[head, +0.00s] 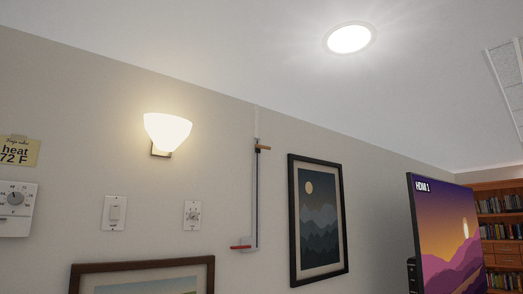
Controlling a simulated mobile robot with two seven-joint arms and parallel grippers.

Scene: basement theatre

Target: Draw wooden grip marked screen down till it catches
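A small wooden-coloured grip (263,148) sticks out to the right near the top of a thin vertical track (257,195) on the wall, left of the mountain picture. Any marking on it is too small to read. A red lever or handle (240,247) sits at the lower end of the track, pointing left. Which one is marked screen cannot be told. Neither of my grippers is in view. No projection screen can be made out.
On the wall are a lit sconce (167,131), a light switch (115,212), a dial plate (192,215), a thermostat (15,208) and a framed mountain picture (318,220). A television (448,235) and bookshelf (499,225) stand at right. The floor is out of view.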

